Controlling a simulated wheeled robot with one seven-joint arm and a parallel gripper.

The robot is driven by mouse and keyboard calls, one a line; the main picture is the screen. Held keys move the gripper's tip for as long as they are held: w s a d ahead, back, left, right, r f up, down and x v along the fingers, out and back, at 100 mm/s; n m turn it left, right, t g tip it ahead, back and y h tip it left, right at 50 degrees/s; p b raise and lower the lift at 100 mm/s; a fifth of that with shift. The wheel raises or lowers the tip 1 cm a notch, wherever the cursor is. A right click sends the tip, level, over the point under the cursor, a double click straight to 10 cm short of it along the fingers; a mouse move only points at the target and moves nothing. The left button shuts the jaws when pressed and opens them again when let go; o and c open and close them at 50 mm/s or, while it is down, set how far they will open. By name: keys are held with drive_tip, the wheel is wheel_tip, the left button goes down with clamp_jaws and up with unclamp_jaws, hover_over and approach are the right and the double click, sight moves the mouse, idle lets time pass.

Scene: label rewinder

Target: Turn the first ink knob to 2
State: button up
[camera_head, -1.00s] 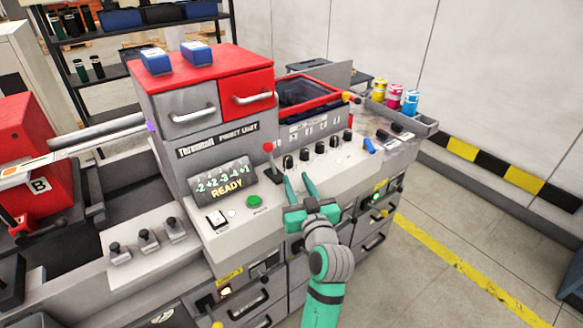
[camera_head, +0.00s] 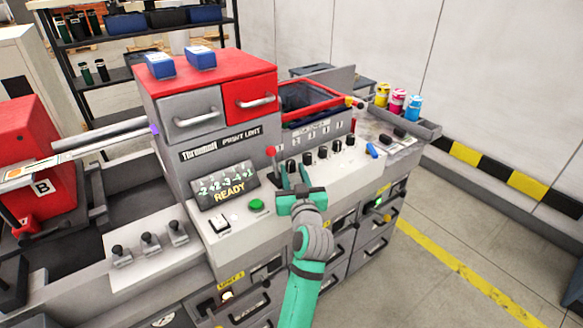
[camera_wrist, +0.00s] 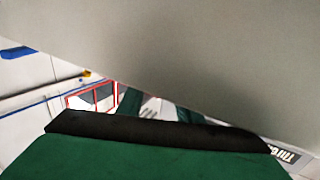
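A row of several black ink knobs (camera_head: 322,153) runs along the sloped panel of the print unit. The first ink knob (camera_head: 292,167) is the leftmost, just right of the red-tipped lever. My gripper (camera_head: 294,173) is at this knob, with its green fingers apart. The knob's top shows between or just beyond the fingertips; contact cannot be told. The knob's pointer cannot be read. The display (camera_head: 225,187) reads about "-2 +2 -3 -4 +1" above "READY". In the wrist view, a grey surface hides most of the scene, and the knob does not show.
The red-tipped lever (camera_head: 271,152) stands close to the left of my gripper. Ink bottles (camera_head: 397,102) stand on the far-right ledge.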

sight(291, 166)
drive_tip(key=shift+w+a, duration=0.2)
drive_tip(key=shift+w, duration=1.1)
drive_tip(key=shift+c, duration=0.3)
drive_tip(key=c, duration=0.7)
